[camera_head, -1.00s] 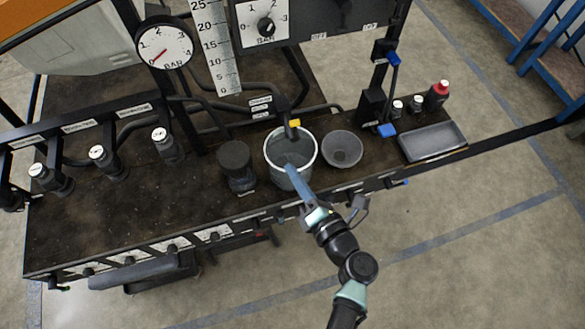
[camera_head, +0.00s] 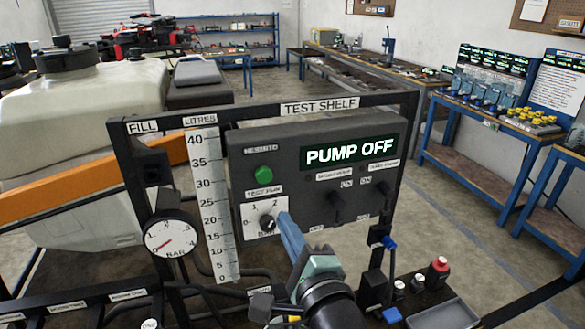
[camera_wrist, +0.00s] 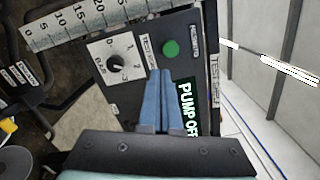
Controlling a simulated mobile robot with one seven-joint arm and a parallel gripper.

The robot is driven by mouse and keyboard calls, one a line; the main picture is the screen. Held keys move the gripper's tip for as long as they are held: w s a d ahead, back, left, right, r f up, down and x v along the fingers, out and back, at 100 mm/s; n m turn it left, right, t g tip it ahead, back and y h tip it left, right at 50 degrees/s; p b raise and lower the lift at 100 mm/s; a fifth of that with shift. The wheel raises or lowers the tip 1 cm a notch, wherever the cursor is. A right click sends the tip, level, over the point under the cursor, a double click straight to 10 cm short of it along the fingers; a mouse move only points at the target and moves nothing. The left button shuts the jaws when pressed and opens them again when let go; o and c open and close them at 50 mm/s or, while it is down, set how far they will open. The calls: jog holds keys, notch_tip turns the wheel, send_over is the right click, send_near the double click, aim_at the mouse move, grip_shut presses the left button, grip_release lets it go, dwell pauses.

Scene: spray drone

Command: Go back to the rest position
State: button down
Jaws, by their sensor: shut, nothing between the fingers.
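My gripper (camera_head: 284,220) is shut and empty, with its blue fingers together. In the head view it is raised in front of the test shelf's control panel (camera_head: 368,205), its tips overlapping the dial (camera_head: 266,222) area. In the wrist view the closed fingers (camera_wrist: 159,78) point at the panel, between the dial (camera_wrist: 117,63) and the green button (camera_wrist: 170,49). I cannot tell the gap between tips and panel. The display reads "PUMP OFF" (camera_head: 349,152). The bucket seen earlier is hidden or out of view.
A pressure gauge (camera_head: 171,239) and a litre scale (camera_head: 211,205) stand left of the panel. A red-capped bottle (camera_head: 438,272) and a grey tray (camera_head: 443,315) sit at lower right. Blue workbenches (camera_head: 480,115) stand behind, with open floor between.

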notch_tip(320, 180, up, 14)
jog(key=s+n+t+h, duration=0.1)
jog(key=s+n+t, duration=0.15)
jog(key=n, duration=0.45)
jog(key=s+r+n+t+h, duration=0.2)
jog(key=s+r+n+t, duration=0.2)
jog(key=s+r, duration=0.3)
jog(key=s+r+n+t+h, duration=0.3)
jog(key=s+r+n, duration=0.3)
jog(key=r, duration=0.8)
jog(key=shift+s+d+r+n+t, duration=0.3)
jog(key=shift+s+d+n+t, duration=0.05)
jog(key=shift+s+n+t, duration=0.1)
jog(key=shift+w, duration=0.1)
